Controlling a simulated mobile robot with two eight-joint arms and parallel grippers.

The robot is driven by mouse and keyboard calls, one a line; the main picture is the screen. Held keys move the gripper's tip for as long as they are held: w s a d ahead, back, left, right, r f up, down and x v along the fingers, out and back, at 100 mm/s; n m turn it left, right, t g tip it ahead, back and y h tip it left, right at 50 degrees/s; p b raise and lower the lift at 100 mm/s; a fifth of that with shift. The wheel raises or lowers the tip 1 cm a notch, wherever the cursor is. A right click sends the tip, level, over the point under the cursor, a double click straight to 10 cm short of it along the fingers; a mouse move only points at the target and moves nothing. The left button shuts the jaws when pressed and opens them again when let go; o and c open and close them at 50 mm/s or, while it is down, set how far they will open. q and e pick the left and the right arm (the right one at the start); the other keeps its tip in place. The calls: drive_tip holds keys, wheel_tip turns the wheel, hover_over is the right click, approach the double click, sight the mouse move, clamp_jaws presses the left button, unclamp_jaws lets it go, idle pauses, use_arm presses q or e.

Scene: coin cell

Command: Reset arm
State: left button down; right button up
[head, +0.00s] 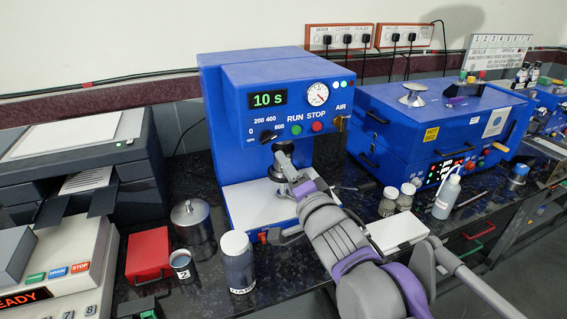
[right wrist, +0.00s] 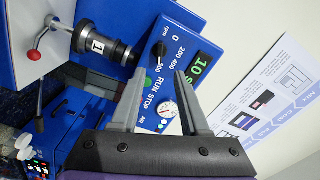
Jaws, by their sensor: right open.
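My right arm reaches up from the bottom in the head view. Its gripper (head: 288,172) is in front of the blue machine (head: 255,75), close to the spindle area under the panel. In the right wrist view the gripper (right wrist: 157,82) has its two grey fingers apart, with nothing between them. Beyond the fingers is the machine's panel with RUN and STOP buttons. A dark cylinder marked 1 (right wrist: 98,46) is on the machine, to the left of the fingers. The arm and gripper partly hide the machine's base. My left gripper is not seen.
A white-lidded jar (head: 238,262), metal pot (head: 193,222), cup marked 2 (head: 182,264) and red box (head: 147,252) stand left of my arm. Small jars (head: 389,200) and a squeeze bottle (head: 447,196) stand right. A second blue machine (head: 440,120) is behind them.

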drive_tip(key=shift+d, duration=0.1)
drive_tip(key=s+d+f+n+g+h+p, duration=0.4)
drive_tip(key=s+d+f+g+h+p, duration=0.2)
drive_tip(key=s+d+f, duration=0.55)
drive_tip(key=s+d+f+n+g+p, duration=0.1)
drive_tip(key=s+f+n+g+p, duration=0.1)
drive_tip(key=s+f, duration=0.3)
drive_tip(key=s+d+f+n+g+p, duration=0.1)
drive_tip(key=s+f+n+g+p, duration=0.1)
drive_tip(key=s, duration=0.8)
wheel_tip(320, 180, down, 3)
drive_tip(key=shift+d+f+n+g, duration=0.15)
drive_tip(key=shift+d+n+g, duration=0.05)
drive_tip(key=shift+n+g, duration=0.8)
